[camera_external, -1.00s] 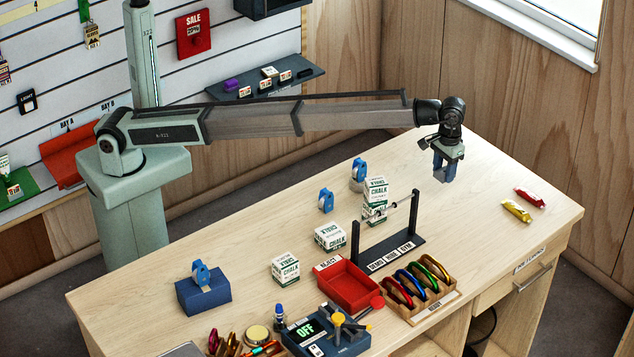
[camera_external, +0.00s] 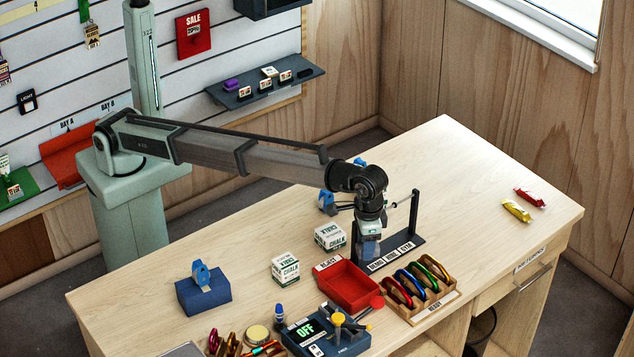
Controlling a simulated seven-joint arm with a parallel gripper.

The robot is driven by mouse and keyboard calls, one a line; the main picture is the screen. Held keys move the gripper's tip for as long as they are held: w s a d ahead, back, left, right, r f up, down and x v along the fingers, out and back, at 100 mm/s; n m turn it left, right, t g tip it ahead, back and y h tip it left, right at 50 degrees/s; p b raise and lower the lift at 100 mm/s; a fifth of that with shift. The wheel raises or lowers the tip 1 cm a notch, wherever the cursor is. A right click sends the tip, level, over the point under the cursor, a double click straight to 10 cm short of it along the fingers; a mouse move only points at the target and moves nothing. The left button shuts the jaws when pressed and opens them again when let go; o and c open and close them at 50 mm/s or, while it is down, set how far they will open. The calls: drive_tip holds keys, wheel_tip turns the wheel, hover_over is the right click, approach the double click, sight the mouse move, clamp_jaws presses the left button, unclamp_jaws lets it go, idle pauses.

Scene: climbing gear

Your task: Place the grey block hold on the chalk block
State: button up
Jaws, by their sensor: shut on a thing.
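My gripper (camera_external: 369,252) points down in front of the slim black-posted stand, near the back of the red tray. It is shut on a small greyish piece, which looks like the grey block hold; the fingers cover most of it. A white and green chalk block (camera_external: 330,236) lies on the table just left of my gripper. Another chalk block (camera_external: 286,267) lies further left and nearer the front. The upright chalk pieces behind the stand are hidden by my arm.
The black stand (camera_external: 414,215) rises close beside my gripper. The red reject tray (camera_external: 347,287) and a rack of coloured carabiners (camera_external: 420,283) lie in front. A blue device (camera_external: 327,201) stands behind; another (camera_external: 201,273) is on a blue block (camera_external: 203,297). The right side is mostly clear.

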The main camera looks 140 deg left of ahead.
drive_tip(key=s+d+f+m, duration=0.2)
drive_tip(key=s+d+m, duration=0.6)
drive_tip(key=s+d, duration=0.75)
drive_tip(key=s+d+f+m, duration=0.2)
drive_tip(key=s+d+m, duration=0.6)
drive_tip(key=s+d, duration=0.75)
wheel_tip(320, 180, up, 6)
drive_tip(key=n, duration=0.4)
hover_over(330, 230)
drive_tip(key=shift+t, duration=0.3)
drive_tip(key=shift+d+f, duration=0.1)
drive_tip(key=shift+f, duration=4.55)
drive_tip(key=shift+s, duration=0.1)
drive_tip(key=o, duration=1.1)
drive_tip(key=shift+f, duration=0.15)
drive_tip(key=shift+c, duration=0.2)
